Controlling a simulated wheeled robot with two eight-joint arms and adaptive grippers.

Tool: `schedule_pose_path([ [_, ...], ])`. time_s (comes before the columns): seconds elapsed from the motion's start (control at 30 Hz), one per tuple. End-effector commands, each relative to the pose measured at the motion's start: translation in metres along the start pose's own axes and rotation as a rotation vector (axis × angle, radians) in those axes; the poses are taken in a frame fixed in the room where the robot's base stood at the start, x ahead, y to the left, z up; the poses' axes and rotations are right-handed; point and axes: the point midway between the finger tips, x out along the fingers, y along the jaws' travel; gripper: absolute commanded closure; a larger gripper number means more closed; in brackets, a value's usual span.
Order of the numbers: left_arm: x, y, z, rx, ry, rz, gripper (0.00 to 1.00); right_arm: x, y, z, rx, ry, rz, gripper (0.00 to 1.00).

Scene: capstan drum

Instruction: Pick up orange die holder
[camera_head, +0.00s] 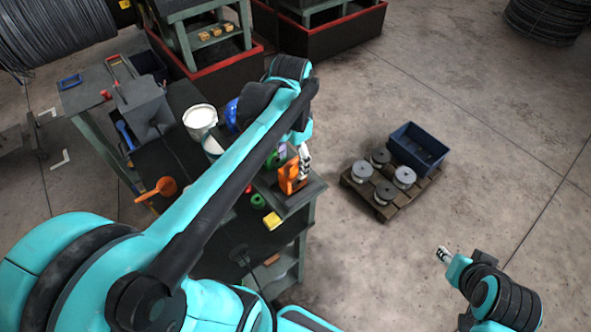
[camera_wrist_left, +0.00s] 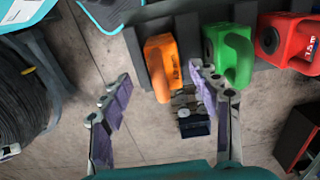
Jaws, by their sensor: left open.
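The orange die holder (camera_wrist_left: 161,62) is a block with a loop handle, at the upper middle of the left wrist view, in a dark rack. In the head view, orange (camera_head: 289,177) shows at the bench's right end, partly behind my left gripper (camera_head: 303,163). My left gripper is open in the wrist view (camera_wrist_left: 160,76); its fingers lie either side of the orange holder in the picture, with no visible contact. The remaining depth is hard to judge. My right gripper (camera_head: 444,256) is over the floor at lower right, too small to tell open from shut.
A green holder (camera_wrist_left: 231,55) sits close right of the orange one, beside the right finger; a red holder (camera_wrist_left: 288,42) is further right. The bench (camera_head: 160,150) carries a white bucket (camera_head: 200,118). A pallet with spools and a blue crate (camera_head: 417,148) stand on the floor.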

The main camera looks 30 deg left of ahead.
Motion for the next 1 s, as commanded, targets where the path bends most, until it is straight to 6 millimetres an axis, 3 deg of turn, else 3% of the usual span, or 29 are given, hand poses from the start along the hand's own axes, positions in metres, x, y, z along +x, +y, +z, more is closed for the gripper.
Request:
schedule_pose_path([
  [0.3,0.043,-0.006,-0.005,-0.001,0.001,-0.001,0.38,-0.003,0.000,-0.002,0.000,0.000,0.000,0.60],
  [0.6,0.049,-0.006,-0.004,-0.001,0.001,-0.001,0.38,-0.003,0.000,-0.002,0.000,0.000,0.000,0.60],
  [0.67,0.049,-0.006,-0.004,-0.001,0.001,-0.001,0.51,-0.003,0.000,-0.002,0.000,0.000,0.000,0.60],
  [0.83,0.049,-0.006,-0.005,-0.001,0.001,0.000,0.96,-0.003,0.000,-0.003,0.000,0.000,0.000,0.60],
  [1.0,0.049,-0.006,-0.004,0.000,0.001,0.000,1.00,-0.003,0.000,-0.003,0.000,0.000,0.000,0.60],
])
